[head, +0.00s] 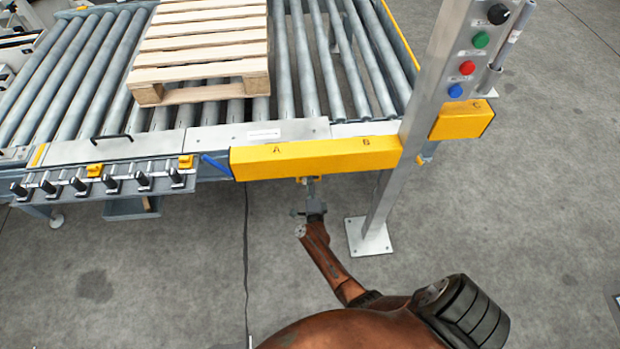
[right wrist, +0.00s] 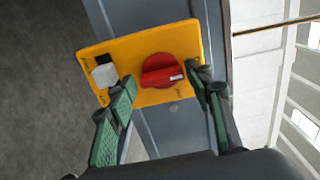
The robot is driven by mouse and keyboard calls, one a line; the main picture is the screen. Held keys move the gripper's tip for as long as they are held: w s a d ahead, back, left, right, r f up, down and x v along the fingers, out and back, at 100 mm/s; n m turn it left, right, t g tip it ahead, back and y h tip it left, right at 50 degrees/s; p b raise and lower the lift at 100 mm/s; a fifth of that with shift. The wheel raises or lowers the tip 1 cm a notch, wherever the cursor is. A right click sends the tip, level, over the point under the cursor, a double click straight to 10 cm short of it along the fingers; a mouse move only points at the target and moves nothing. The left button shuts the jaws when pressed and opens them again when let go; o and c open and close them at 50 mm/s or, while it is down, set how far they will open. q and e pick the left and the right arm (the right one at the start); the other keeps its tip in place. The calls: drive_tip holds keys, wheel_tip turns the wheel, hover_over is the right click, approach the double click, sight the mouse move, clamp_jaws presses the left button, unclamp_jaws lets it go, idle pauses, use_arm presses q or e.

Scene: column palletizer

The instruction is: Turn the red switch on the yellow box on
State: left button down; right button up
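The yellow box (right wrist: 196,38) shows in the right wrist view as a tilted yellow plate. Its round red switch (right wrist: 160,72) has a raised handle lying roughly crosswise, with a white mark at its right end. A pale square knob (right wrist: 104,75) and a black patch sit left of it. My right gripper (right wrist: 162,80) is open, its green-padded fingers apart on either side of the red switch; I cannot tell whether they touch it. In the head view my right gripper (head: 312,190) is just below the yellow beam, and the switch is hidden there. My left gripper is not in view.
The yellow beam (head: 315,158) runs along the conveyor's front edge above my right gripper. A grey post (head: 390,180) with several coloured buttons stands close to its right. A wooden pallet (head: 205,35) lies on the rollers. The floor in front is clear.

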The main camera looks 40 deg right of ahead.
drive_tip(key=shift+o, duration=1)
drive_tip(key=shift+w, duration=0.1)
drive_tip(key=shift+a, duration=0.1)
drive_tip(key=v, duration=0.7)
drive_tip(key=shift+s, duration=0.25)
drive_tip(key=shift+a, duration=0.1)
